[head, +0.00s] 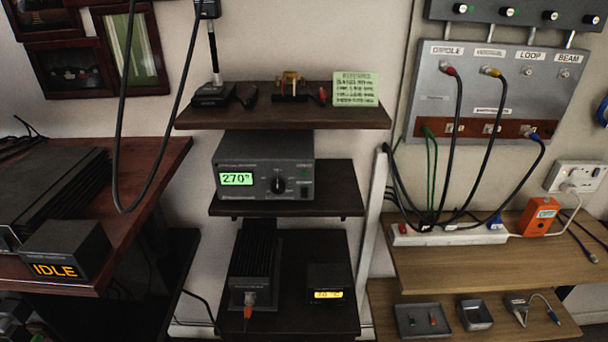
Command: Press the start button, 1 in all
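I cannot make out a button marked start in the head view. A small dark box (66,252) at the left shows IDLE in orange letters on its front. It sits at the front of the reddish wooden desk. A grey meter unit (262,165) on the middle dark shelf has a lit green display reading about 270 and a round black knob (278,185). An orange box (540,217) with a light label stands on the wooden shelf at the right. Neither of my grippers is in view.
Dark shelves (225,117) fill the centre. A grey patch panel (430,110) with several plugged cables hangs at the upper right. A black cable (118,130) loops down at the left. A power strip (450,236) and small trays (424,320) occupy the right shelves.

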